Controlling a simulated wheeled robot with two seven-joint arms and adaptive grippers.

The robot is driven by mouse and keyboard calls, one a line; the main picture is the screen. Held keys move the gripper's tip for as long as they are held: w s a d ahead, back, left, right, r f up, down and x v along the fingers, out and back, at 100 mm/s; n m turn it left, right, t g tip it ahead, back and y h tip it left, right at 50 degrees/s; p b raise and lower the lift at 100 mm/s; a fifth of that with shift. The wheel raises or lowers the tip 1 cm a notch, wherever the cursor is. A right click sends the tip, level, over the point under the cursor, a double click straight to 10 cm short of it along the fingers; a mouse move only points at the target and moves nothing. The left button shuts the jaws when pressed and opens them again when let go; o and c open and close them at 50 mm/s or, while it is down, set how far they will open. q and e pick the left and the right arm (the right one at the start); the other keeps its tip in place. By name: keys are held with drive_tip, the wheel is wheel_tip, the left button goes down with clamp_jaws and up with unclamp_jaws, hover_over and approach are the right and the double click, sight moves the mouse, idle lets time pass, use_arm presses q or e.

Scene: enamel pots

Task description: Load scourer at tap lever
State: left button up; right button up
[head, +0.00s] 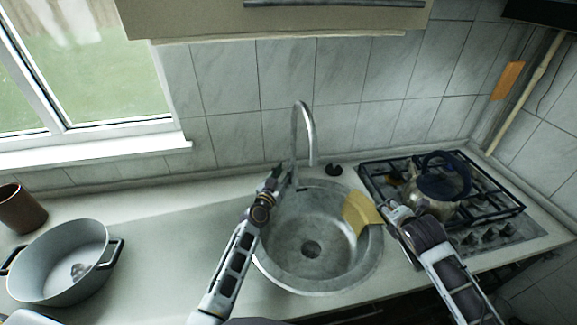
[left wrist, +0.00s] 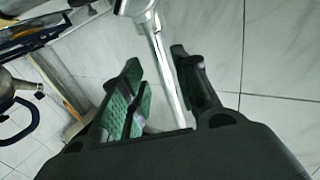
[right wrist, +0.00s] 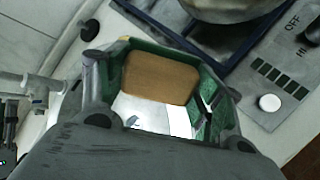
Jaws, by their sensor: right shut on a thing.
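The scourer (head: 362,211) is a yellow block over the right side of the steel sink. My right gripper (head: 388,212) is shut on it. In the right wrist view the scourer (right wrist: 160,78) shows tan between the green-padded fingers. The tap (head: 305,132) is a tall curved metal spout behind the sink. My left gripper (head: 277,177) is just left of the tap's base. In the left wrist view its fingers are apart, with a metal part of the tap (left wrist: 168,75) showing between them. I cannot tell whether they touch it, nor make out the lever clearly.
The round sink (head: 312,272) is empty. A gas hob (head: 505,205) with a kettle (head: 440,185) stands on the right. A grey pot (head: 62,262) and a brown cup (head: 20,208) stand on the left. The counter between pot and sink is clear.

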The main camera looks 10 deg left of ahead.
use_arm(q)
drive_tip(key=shift+w+d, duration=0.2)
drive_tip(key=shift+w, duration=0.9)
drive_tip(key=shift+w+d, duration=0.2)
drive_tip(key=shift+w, duration=0.85)
clamp_jaws()
